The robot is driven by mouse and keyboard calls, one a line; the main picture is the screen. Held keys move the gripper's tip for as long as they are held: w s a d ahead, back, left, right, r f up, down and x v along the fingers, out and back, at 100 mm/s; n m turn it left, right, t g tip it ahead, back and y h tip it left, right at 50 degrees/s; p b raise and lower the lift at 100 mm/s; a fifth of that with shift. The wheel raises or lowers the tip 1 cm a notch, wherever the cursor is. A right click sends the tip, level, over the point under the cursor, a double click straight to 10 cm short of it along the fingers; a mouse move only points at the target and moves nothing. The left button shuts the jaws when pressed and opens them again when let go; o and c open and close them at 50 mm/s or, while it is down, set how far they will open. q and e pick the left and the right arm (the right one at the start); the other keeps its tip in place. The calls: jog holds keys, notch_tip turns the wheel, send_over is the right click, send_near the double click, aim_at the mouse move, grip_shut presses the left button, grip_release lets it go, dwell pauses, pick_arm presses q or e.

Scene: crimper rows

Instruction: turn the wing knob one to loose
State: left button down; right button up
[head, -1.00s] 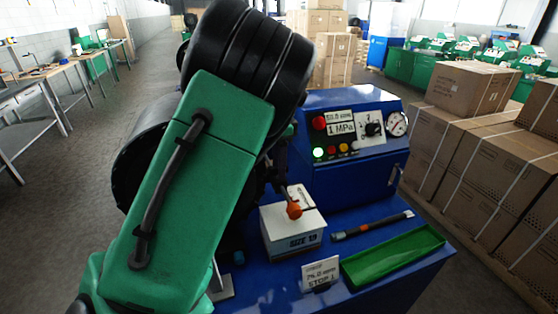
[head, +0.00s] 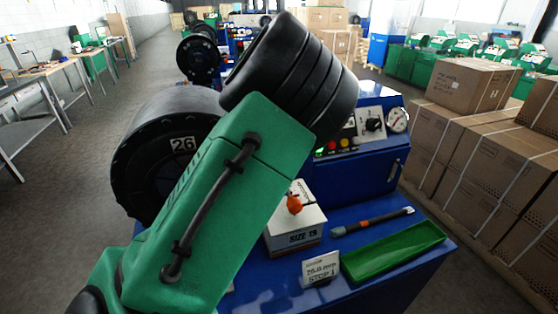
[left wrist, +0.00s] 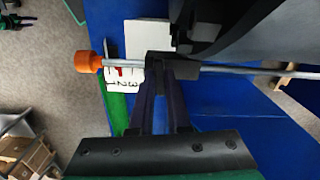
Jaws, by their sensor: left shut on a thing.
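In the left wrist view a dark block-like piece, apparently the wing knob (left wrist: 172,62), sits at a thin grey rod (left wrist: 225,69). My left gripper (left wrist: 164,76) is shut on it, with both fingertips close together. The knob's wings and exact angle cannot be made out. An orange end cap (left wrist: 89,62) is on the rod's left end. In the head view the orange cap (head: 294,204) shows over the white SIZE 19 box, while my green and black arm hides the gripper and knob. My right gripper is in neither view.
In the head view are a white sign (head: 320,269), a green tray (head: 393,250), a dark bar (head: 373,222), a control panel with a gauge (head: 397,120), and a black drum marked 26 (head: 170,155). Cartons (head: 480,140) stand right.

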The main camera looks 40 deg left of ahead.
pick_arm(q)
jog(key=n+b, duration=0.1)
jog(key=n, duration=0.1)
jog(key=shift+f+n, duration=0.1)
jog(key=shift+n, duration=0.2)
jog(key=n+b, duration=0.1)
jog(key=n, duration=0.4)
jog(key=n+b, duration=0.1)
jog(key=n, duration=0.7)
jog(key=shift+n+b, duration=0.3)
jog(key=c, duration=0.9)
grip_release()
